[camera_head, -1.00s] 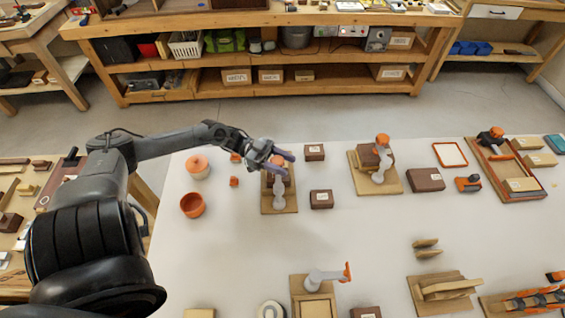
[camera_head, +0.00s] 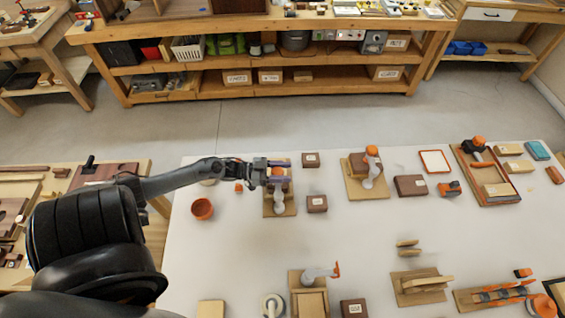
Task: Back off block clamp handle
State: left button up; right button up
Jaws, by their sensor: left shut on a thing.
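A grey block clamp (camera_head: 279,200) with an orange handle stands on a wooden base board (camera_head: 289,211) at the left of the white table, with a brown block beside it. My right gripper is not in view.
A similar clamp (camera_head: 371,168) stands to the right, and another clamp (camera_head: 318,273) nearer the front. An orange bowl (camera_head: 202,209) sits to the left.

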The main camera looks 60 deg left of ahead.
pick_arm(q)
jog(key=n+y+p, duration=0.1)
jog(key=n+t+y+p, duration=0.1)
jog(key=y+p, duration=0.1)
jog(key=n+t+y+p, duration=0.1)
jog(key=y, duration=0.1)
jog(key=shift+w+a+r+n+p, duration=0.1)
jog(key=shift+a+r+n+p, duration=0.1)
jog(key=shift+r+n+p, duration=0.15)
jog(key=n+y+p, duration=0.1)
jog(key=y, duration=0.1)
jog(key=n+y+p, duration=0.1)
jog(key=shift+a+f+n+t+y, duration=0.15)
jog(key=shift+n+t+y, duration=0.15)
jog(key=shift+y, duration=0.1)
jog(key=shift+a+f+n+y+p, duration=0.2)
jog(key=shift+n+y, duration=0.3)
jog(key=shift+y, duration=0.4)
jog(key=shift+a+r+n+y+p, duration=0.1)
jog(key=shift+n+y+p, duration=0.3)
jog(key=shift+y, duration=0.5)
jog(key=shift+f, duration=0.1)
jog(key=o, duration=1)
